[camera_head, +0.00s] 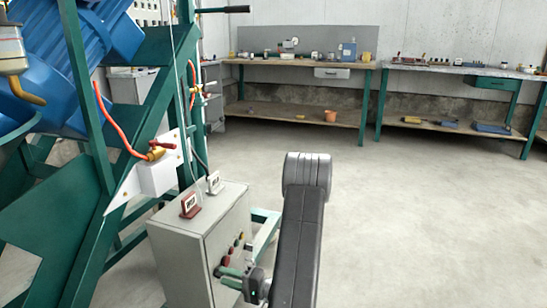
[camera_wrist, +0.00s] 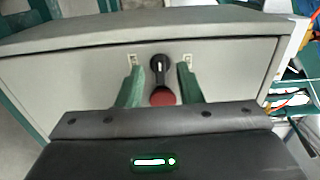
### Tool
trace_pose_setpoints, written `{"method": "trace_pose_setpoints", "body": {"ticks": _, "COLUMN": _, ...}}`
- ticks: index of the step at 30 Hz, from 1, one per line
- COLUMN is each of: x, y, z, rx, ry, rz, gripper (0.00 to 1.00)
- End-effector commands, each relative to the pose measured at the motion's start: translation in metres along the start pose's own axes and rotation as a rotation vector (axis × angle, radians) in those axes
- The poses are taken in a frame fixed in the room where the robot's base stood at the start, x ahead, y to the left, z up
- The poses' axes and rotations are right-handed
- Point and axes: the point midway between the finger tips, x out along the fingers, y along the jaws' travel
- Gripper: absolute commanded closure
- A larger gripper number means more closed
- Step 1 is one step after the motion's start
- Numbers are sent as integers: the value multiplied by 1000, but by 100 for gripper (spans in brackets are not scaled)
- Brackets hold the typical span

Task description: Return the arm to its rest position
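My arm (camera_head: 305,225) reaches down at the centre right of the head view, with my gripper (camera_head: 228,277) low beside the front of a grey control box (camera_head: 180,255). In the wrist view, my gripper (camera_wrist: 160,72) has two green fingers pointing at the box's panel (camera_wrist: 90,75). They stand apart, one either side of a black rotary knob (camera_wrist: 160,64) and a red button (camera_wrist: 162,97), with gaps showing. Nothing is held. I cannot tell how far the fingertips are from the panel.
A green frame (camera_head: 85,130) with blue machinery (camera_head: 50,95) fills the left. A white valve box (camera_head: 158,177) with an orange hose (camera_head: 118,128) hangs on it. Workbenches (camera_head: 300,64) line the back wall. The concrete floor (camera_head: 430,210) at the right is clear.

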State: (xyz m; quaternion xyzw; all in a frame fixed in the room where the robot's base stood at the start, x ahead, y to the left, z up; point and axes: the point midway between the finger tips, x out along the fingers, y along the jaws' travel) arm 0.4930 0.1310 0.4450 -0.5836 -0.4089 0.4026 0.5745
Motion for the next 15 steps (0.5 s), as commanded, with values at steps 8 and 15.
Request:
{"method": "trace_pose_setpoints", "body": {"ticks": 8, "x": 8, "y": 0, "z": 0, "rx": 7, "ry": 0, "rz": 0, "gripper": 67}}
{"method": "trace_pose_setpoints", "body": {"ticks": 15, "x": 8, "y": 0, "z": 0, "rx": 7, "ry": 0, "rz": 0, "gripper": 67}}
